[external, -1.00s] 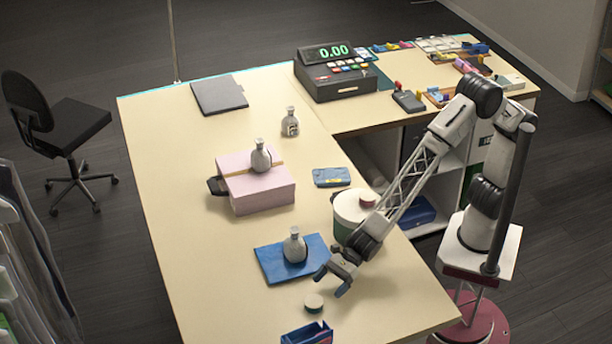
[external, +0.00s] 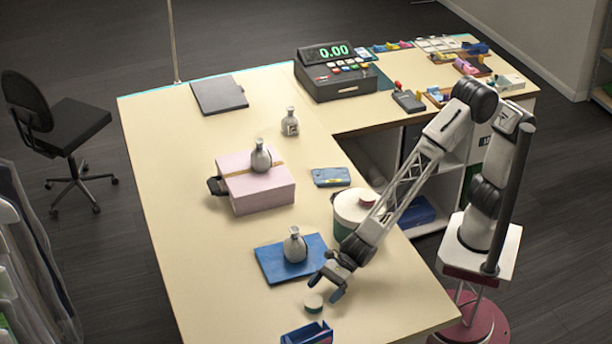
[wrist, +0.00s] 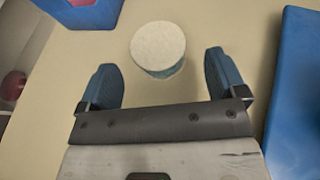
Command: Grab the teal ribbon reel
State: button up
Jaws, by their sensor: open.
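The teal ribbon reel (external: 314,302) is a small disc with a pale top and a teal-green side, lying flat on the table in front of my gripper. In the wrist view the reel (wrist: 158,47) sits just beyond the fingertips, roughly midway between them, with its teal side showing at the lower edge. My gripper (external: 326,284) is open and empty, low beside the reel. In the wrist view its two blue fingers (wrist: 160,62) stand apart on either side of the space below the reel; I see no contact.
A blue mat (external: 268,265) with a grey bottle (external: 295,245) lies behind my gripper to the left. A blue bin (external: 307,334) stands close in front of the reel. A white and green pot (external: 345,207) stands near the forearm. The table left of the reel is clear.

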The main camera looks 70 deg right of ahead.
aim_at(316, 300)
jog(key=shift+a, duration=0.1)
jog(key=shift+x, duration=2.5)
jog(key=shift+s, duration=0.1)
jog(key=c, duration=0.9)
